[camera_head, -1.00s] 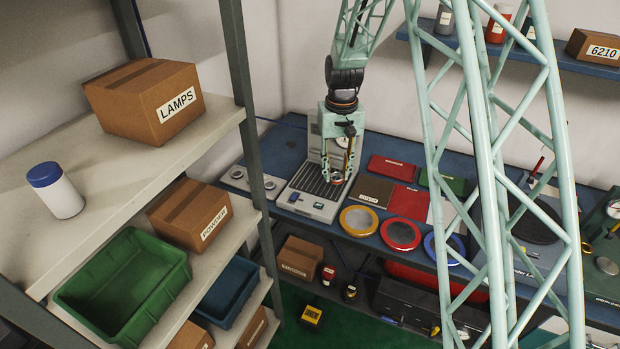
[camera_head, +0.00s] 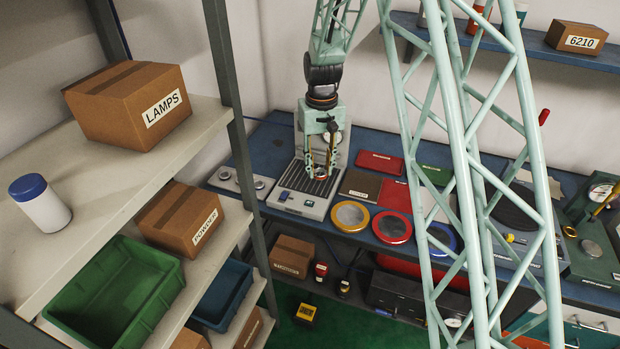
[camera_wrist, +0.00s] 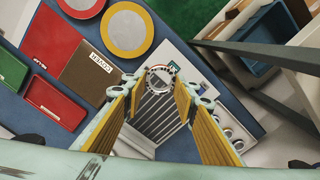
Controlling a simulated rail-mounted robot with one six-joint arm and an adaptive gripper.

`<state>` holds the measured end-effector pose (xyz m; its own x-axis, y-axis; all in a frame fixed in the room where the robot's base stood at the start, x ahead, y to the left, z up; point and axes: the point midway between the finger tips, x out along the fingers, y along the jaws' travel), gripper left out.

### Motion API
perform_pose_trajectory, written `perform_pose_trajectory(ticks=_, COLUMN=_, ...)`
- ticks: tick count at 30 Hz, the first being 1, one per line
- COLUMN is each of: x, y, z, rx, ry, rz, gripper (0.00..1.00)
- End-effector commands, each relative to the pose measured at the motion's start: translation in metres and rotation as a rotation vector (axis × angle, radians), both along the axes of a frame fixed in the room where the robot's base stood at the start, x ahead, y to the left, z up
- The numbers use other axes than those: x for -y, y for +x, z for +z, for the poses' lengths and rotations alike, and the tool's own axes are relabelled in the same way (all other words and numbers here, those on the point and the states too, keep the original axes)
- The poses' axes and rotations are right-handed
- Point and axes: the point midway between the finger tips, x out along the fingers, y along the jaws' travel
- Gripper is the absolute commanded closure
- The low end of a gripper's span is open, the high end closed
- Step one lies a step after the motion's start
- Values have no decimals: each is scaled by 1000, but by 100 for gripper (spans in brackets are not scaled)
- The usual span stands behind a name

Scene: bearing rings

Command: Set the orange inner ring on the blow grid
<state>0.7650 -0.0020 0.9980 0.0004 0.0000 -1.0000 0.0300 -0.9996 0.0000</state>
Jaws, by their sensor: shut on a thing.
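My gripper (camera_head: 321,172) points down over the grey machine with the blow grid (camera_head: 297,182), a panel of dark parallel slats. In the wrist view the gripper (camera_wrist: 158,82) has its two yellow-padded fingers shut on a small metallic ring (camera_wrist: 160,71), taken as the inner ring. Its orange marking is hard to make out at this size. The ring is in front of the slats of the blow grid (camera_wrist: 158,118) in the wrist view. The fingers hide part of the grid, and I cannot tell whether the ring touches it.
A yellow-rimmed dish (camera_head: 350,216) and a red-rimmed dish (camera_head: 392,227) lie right of the machine. A brown labelled mat (camera_head: 360,185) is beside it. A plate with small round seats (camera_head: 240,182) is to its left. A shelf upright (camera_head: 232,100) stands left.

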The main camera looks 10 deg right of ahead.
Motion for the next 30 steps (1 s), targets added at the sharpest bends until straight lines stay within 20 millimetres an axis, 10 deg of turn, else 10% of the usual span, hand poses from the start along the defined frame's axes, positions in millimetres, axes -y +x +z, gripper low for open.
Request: perform_pose_trajectory(ticks=30, x=45, y=-5, z=-53, rx=-2, ry=1, rz=818, gripper=85)
